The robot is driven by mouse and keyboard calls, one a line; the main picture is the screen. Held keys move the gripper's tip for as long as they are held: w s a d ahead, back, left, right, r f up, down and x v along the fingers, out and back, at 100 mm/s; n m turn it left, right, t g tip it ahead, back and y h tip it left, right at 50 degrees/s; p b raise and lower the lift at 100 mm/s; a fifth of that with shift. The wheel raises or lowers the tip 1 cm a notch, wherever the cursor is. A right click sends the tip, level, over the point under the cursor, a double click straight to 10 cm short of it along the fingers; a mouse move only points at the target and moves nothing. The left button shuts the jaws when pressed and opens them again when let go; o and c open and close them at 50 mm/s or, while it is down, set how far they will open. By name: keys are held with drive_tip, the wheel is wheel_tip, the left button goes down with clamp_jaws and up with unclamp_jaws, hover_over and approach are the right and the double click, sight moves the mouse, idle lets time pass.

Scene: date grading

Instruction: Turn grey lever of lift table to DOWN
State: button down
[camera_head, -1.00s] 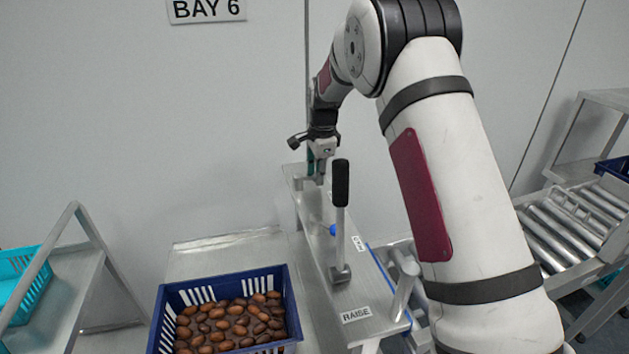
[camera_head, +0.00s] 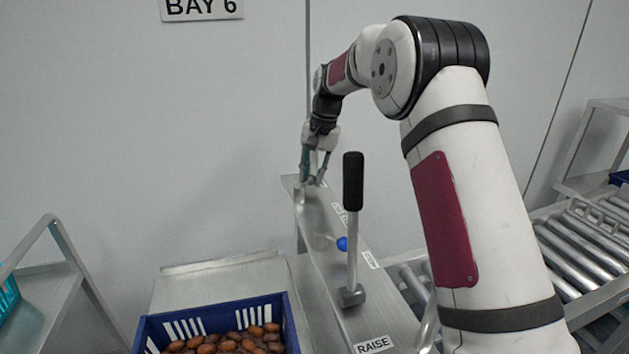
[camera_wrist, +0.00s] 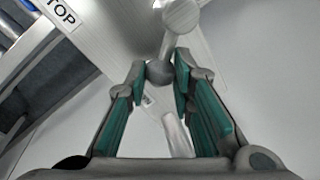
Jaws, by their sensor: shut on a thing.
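The grey lever (camera_wrist: 180,45) shows in the wrist view as a short pale arm running from a round hub to a darker grey knob. My gripper (camera_wrist: 167,72) is shut on the knob end of this lever, with a green-padded finger on each side. In the head view my gripper (camera_head: 312,182) points down at the far end of the narrow metal panel (camera_head: 318,240). A small grey upright (camera_head: 299,196) stands right by the fingertips there. The fingers largely hide the lever in that view, and I cannot read its position label.
A tall black-handled lever (camera_head: 353,182) rises from the panel's near end, by the RAISE label (camera_head: 373,345). A blue knob (camera_head: 342,244) sits behind it. A blue crate of dates (camera_head: 180,324) is at front left. Roller conveyor (camera_head: 580,250) lies right. The wall is behind.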

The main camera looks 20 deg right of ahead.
drive_tip(key=shift+w+a+n+b, duration=0.25)
drive_tip(key=shift+w+n+b, duration=0.15)
drive_tip(key=shift+n, duration=0.6)
drive_tip(key=shift+r, duration=0.1)
drive_tip(key=c, duration=1.4)
unclamp_jaws()
drive_tip(key=shift+a, duration=0.1)
wheel_tip(320, 180, up, 12)
drive_tip(key=d, duration=0.2)
drive_tip(key=shift+s, duration=0.45)
drive_tip(key=shift+d+f, duration=0.1)
drive_tip(key=shift+f, duration=0.1)
